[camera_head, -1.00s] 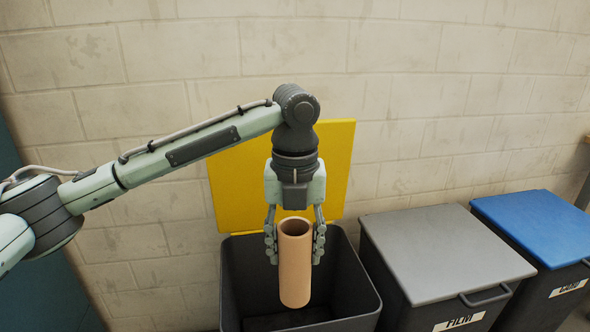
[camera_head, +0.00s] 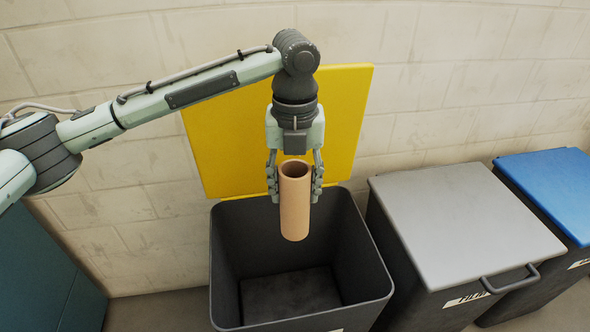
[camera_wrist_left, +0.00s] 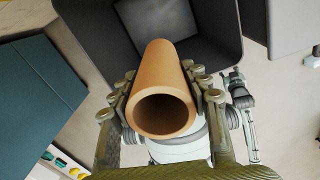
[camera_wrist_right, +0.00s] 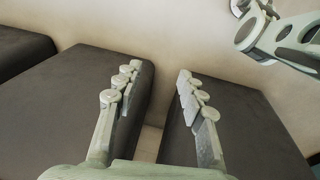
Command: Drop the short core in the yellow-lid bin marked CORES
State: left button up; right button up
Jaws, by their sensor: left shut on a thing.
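The short core (camera_head: 295,205) is a tan cardboard tube, held upright. My left gripper (camera_head: 295,180) is shut on it, with one finger on each side. The core is over the open mouth of the dark bin (camera_head: 225,275), whose yellow lid (camera_head: 230,150) is raised against the wall. In the left wrist view the core (camera_wrist_left: 160,75) sits between the fingers, with the bin (camera_wrist_left: 105,45) beyond it. The bin's floor looks empty. Its label is not readable. My right gripper (camera_wrist_right: 155,95) is open and empty in the right wrist view, in front of dark boxes.
A bin with a closed grey lid (camera_head: 465,220), marked FILM, stands right of the open bin. A bin with a closed blue lid (camera_head: 555,190) is farther right. A teal cabinet (camera_head: 45,270) is at the left. A block wall runs behind.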

pick_arm(q)
notch_tip(320, 180, down, 2)
jog(key=shift+f+b, duration=0.1)
jog(key=shift+b, duration=0.8)
jog(key=shift+f, duration=0.1)
pick_arm(e)
jog(key=w+a+r, duration=0.1)
jog(key=w+r, duration=0.2)
jog(key=r, duration=0.3)
jog(key=shift+w+r+t, duration=0.25)
jog(key=shift+w+t, duration=0.1)
jog(key=shift+t, duration=0.05)
pick_arm(q)
jog(key=o, duration=1.3)
notch_tip(320, 180, up, 12)
